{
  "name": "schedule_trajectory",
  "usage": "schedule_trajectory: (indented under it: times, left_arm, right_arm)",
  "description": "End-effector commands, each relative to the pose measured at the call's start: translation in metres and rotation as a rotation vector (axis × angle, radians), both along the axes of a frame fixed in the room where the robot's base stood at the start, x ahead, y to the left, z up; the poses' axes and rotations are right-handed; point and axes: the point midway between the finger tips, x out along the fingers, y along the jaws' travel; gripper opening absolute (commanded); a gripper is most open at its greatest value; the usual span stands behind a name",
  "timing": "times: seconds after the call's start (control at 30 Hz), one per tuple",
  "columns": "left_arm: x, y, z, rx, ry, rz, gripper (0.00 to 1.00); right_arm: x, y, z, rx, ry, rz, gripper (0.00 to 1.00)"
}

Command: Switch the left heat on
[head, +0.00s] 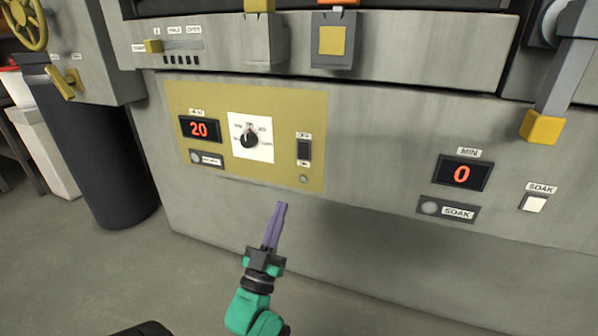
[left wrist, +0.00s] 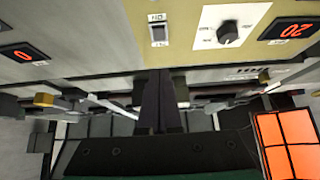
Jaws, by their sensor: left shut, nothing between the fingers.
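The yellow control panel (head: 275,115) on the grey machine front carries a display reading 20 (head: 199,129), a black knob on a white dial (head: 250,138) and a dark rocker switch (head: 304,149). A small round lamp (head: 303,179) below the switch looks grey and unlit. My left gripper (head: 281,206) is shut and empty, its purple fingers pointing up, below and slightly left of the switch and apart from it. In the left wrist view the rocker switch (left wrist: 158,33) shows just beyond the fingertips (left wrist: 158,72). My right gripper is not seen.
To the right are a MIN display reading 0 (head: 462,173), a SOAK lamp plate (head: 447,209) and a white SOAK button (head: 534,203). A yellow-tipped lever (head: 541,127) hangs at the right. A dark cylinder (head: 105,150) stands at the left. Space before the panel is clear.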

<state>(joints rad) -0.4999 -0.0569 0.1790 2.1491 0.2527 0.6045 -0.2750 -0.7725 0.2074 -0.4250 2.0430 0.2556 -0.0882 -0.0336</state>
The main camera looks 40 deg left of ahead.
Motion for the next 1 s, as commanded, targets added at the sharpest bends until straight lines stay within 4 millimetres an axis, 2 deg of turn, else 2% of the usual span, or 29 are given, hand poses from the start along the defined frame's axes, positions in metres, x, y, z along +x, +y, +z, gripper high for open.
schedule_trajectory:
  times: [0.47,0.67,0.87,1.0]
  left_arm:
    - [0.071,0.025,0.059,0.001,-0.006,0.000,0.00]
    - [0.101,0.035,0.052,0.000,-0.001,-0.001,0.00]
    - [0.109,0.038,0.053,0.001,0.000,-0.001,0.00]
    - [0.108,0.038,0.053,0.000,0.001,-0.001,0.00]
  right_arm:
    - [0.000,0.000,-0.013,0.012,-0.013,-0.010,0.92]
    - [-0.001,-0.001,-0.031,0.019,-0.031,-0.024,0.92]
    - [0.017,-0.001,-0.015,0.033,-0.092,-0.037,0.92]
    - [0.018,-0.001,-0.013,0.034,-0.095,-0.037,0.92]
